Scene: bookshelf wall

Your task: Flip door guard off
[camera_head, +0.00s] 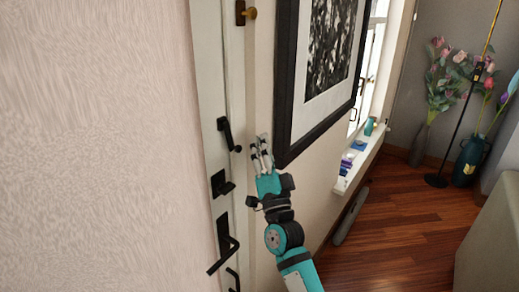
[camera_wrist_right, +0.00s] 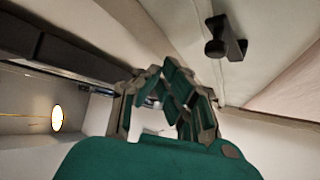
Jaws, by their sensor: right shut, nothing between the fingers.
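A narrow white door (camera_head: 211,85) stands left of centre in the head view, with several dark fittings along its right edge. A black lever-like fitting, which looks like the door guard (camera_head: 227,133), has a round knob at its lower right end. A black fitting with a round knob (camera_wrist_right: 222,42) shows at the upper right of the right wrist view, apart from the fingers; it may be the same guard. My right gripper (camera_head: 262,143) is just right of the guard, fingers pointing up, shut and empty. It also shows in the wrist view (camera_wrist_right: 163,80). My left gripper is out of view.
Below the guard are a small black latch (camera_head: 221,184) and a black door handle (camera_head: 224,246). A black-framed picture (camera_head: 285,85) hangs close to my right gripper. A brass-knobbed fitting (camera_head: 246,13) is higher up. Wooden floor (camera_head: 395,230) lies open at right.

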